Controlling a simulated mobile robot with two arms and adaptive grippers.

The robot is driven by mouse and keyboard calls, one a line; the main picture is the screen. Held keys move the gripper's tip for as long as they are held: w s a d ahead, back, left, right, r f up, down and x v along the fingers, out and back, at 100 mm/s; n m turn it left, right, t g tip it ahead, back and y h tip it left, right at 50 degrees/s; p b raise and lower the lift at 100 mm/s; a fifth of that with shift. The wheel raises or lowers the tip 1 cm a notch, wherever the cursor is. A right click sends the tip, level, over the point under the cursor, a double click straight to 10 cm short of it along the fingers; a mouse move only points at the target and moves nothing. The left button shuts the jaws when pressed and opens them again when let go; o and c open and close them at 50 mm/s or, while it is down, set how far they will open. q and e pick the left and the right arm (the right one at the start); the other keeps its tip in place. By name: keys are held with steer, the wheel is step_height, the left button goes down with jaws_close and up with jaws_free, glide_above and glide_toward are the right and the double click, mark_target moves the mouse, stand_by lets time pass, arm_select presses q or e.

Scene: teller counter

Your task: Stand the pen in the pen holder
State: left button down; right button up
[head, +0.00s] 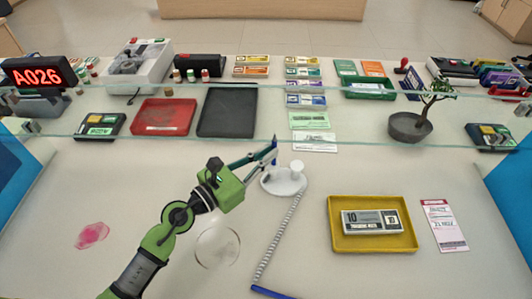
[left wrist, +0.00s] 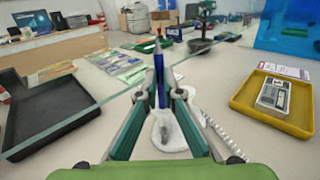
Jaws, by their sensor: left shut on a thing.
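My left gripper (head: 272,152) is shut on a blue pen (head: 274,147), which it holds roughly upright with a dark narrow end on top. The pen (left wrist: 160,75) also shows between the two fingers in the left wrist view. The white round pen holder (head: 284,182), with a knob on it, stands on the counter just below and right of the gripper. In the left wrist view the holder's white base (left wrist: 167,138) shows behind the fingers. The pen's lower end is hidden or unclear, so I cannot tell whether it touches the holder. My right gripper is not in view.
A coiled cord (head: 278,236) runs from the holder to another blue piece (head: 271,293) at the front edge. A yellow tray (head: 334,240) with a banknote bundle lies right. A glass screen (head: 350,146) crosses behind the gripper. Black (head: 227,110) and red (head: 163,116) trays lie beyond it.

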arm_select(q)
steer(key=c, duration=2.1)
jaws_free()
steer(key=shift+c, duration=0.2)
steer(key=v, duration=1.2)
